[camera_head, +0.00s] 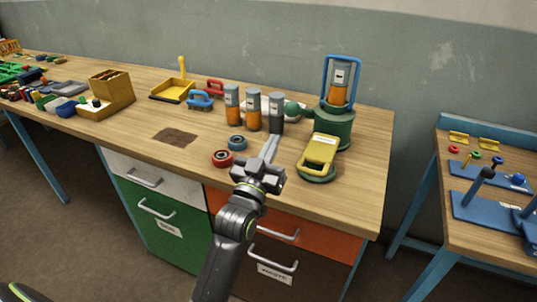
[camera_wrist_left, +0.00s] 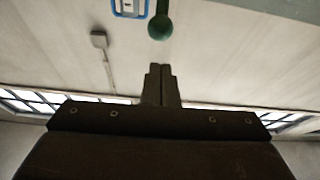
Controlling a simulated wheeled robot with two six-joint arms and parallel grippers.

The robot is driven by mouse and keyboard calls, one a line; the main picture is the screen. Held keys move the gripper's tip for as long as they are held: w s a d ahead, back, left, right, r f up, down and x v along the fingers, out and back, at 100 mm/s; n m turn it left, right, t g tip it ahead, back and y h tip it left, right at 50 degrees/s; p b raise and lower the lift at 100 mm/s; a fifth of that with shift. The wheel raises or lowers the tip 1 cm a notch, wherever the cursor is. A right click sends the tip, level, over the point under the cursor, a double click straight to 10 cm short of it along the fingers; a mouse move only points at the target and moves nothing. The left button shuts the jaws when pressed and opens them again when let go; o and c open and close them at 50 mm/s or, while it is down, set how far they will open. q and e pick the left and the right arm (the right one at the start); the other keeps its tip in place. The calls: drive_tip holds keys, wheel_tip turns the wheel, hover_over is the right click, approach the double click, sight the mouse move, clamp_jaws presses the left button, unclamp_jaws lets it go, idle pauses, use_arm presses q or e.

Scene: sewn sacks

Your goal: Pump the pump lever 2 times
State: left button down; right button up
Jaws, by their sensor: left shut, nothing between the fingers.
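The pump (camera_head: 333,128) is a green round body at the back right of the workbench, with a blue frame around a grey and orange canister (camera_head: 340,88). Its lever ends in a green ball knob (camera_head: 291,107), left of the body. The knob also shows at the top of the left wrist view (camera_wrist_left: 159,26), beyond my fingertips, with part of the blue frame beside it. My left gripper (camera_head: 270,148) is shut and empty, in front of the knob and apart from it in the picture. My right gripper is not in view.
A yellow-topped green device (camera_head: 318,156) stands right of my gripper. A wooden box (camera_head: 110,90) and small parts fill the far left.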

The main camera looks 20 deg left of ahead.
use_arm(q)
drive_tip(key=shift+v, duration=0.9)
drive_tip(key=shift+r, duration=0.1)
drive_tip(key=w+r+g+p, duration=0.2)
drive_tip(key=w+r+p, duration=0.1)
drive_tip(key=r+p, duration=0.5)
drive_tip(key=shift+w+r+g+p, duration=0.3)
drive_tip(key=shift+w+r+p, duration=0.1)
drive_tip(key=shift+r, duration=0.2)
